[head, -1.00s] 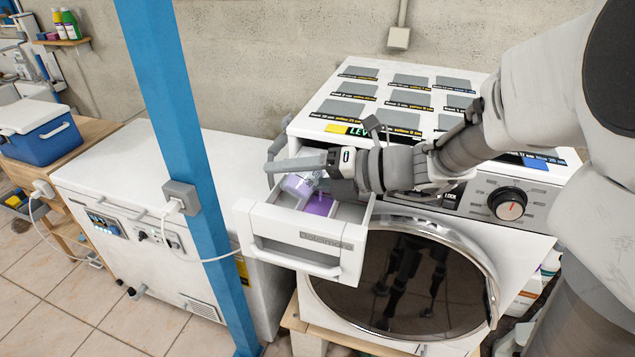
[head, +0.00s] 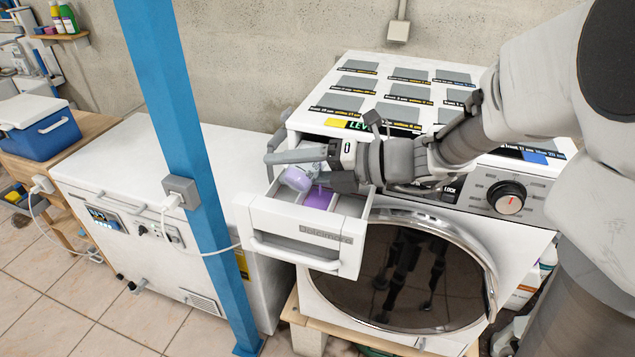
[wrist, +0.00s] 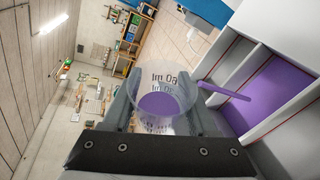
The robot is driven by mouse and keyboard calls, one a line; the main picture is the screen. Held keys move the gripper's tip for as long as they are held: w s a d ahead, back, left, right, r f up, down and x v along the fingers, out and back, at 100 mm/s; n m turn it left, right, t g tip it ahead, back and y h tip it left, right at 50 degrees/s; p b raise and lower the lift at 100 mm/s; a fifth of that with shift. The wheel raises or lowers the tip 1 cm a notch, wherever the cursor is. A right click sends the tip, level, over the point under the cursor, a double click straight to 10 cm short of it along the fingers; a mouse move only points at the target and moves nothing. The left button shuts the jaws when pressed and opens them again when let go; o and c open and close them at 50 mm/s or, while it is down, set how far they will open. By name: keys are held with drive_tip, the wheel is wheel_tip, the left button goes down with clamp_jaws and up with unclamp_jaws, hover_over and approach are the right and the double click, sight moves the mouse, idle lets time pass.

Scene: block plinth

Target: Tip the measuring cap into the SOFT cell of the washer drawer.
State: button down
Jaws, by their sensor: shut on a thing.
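The clear measuring cap (wrist: 160,80) has printed marks and purple liquid inside. My gripper (wrist: 160,108) is shut on it, one finger on each side. In the head view the cap (head: 297,178) is tilted over the pulled-out washer drawer (head: 301,243), below my gripper (head: 313,168). A thin purple stream (wrist: 224,91) runs from the cap's rim towards a drawer cell. Purple liquid (wrist: 246,108) covers that cell's floor; in the head view this is the middle cell (head: 318,198). I cannot read any cell label.
The washer top (head: 440,75) carries several grey labelled pads behind my gripper. A blue post (head: 180,150) stands left of the drawer, before a white chest (head: 110,190).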

drive_tip(key=shift+r+m, duration=0.25)
drive_tip(key=shift+m, duration=0.25)
idle(1.3)
drive_tip(key=shift+w+d+f+m+g+y+p, duration=0.2)
drive_tip(key=shift+f+m+g+y+p, duration=0.35)
drive_tip(key=shift+p, duration=1)
idle(1.4)
